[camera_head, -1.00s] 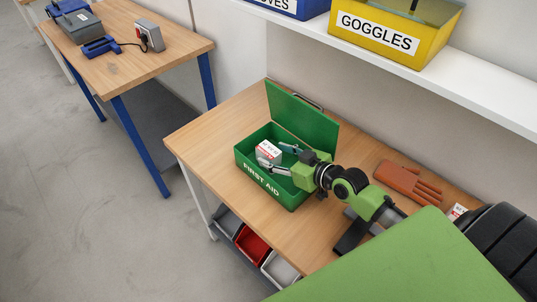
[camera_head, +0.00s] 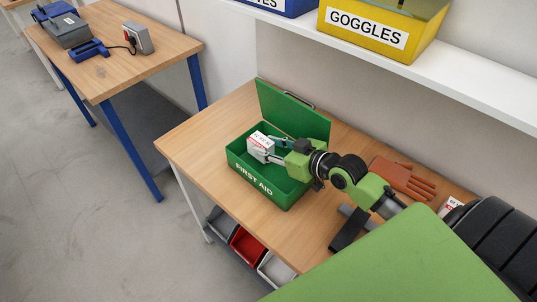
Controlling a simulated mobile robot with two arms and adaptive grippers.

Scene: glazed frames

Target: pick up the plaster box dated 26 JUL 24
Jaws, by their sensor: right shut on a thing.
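A small white box with red markings (camera_head: 259,145) is at the left part of the open green first aid box (camera_head: 261,174). Its print is too small for me to read a date. My right gripper (camera_head: 270,149) reaches in from the right and is shut on this white box, one finger on each side. The white box appears raised to about rim height, slightly tilted. The inside of the first aid box is partly hidden by my gripper. My left gripper is not in view.
The green lid (camera_head: 292,112) stands open behind. Brown gloves (camera_head: 402,178) lie to the right, with another white labelled item (camera_head: 451,206) partly hidden by my body. A shelf (camera_head: 440,75) with a yellow goggles bin (camera_head: 375,30) overhangs. The workbench (camera_head: 205,128) is clear at left.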

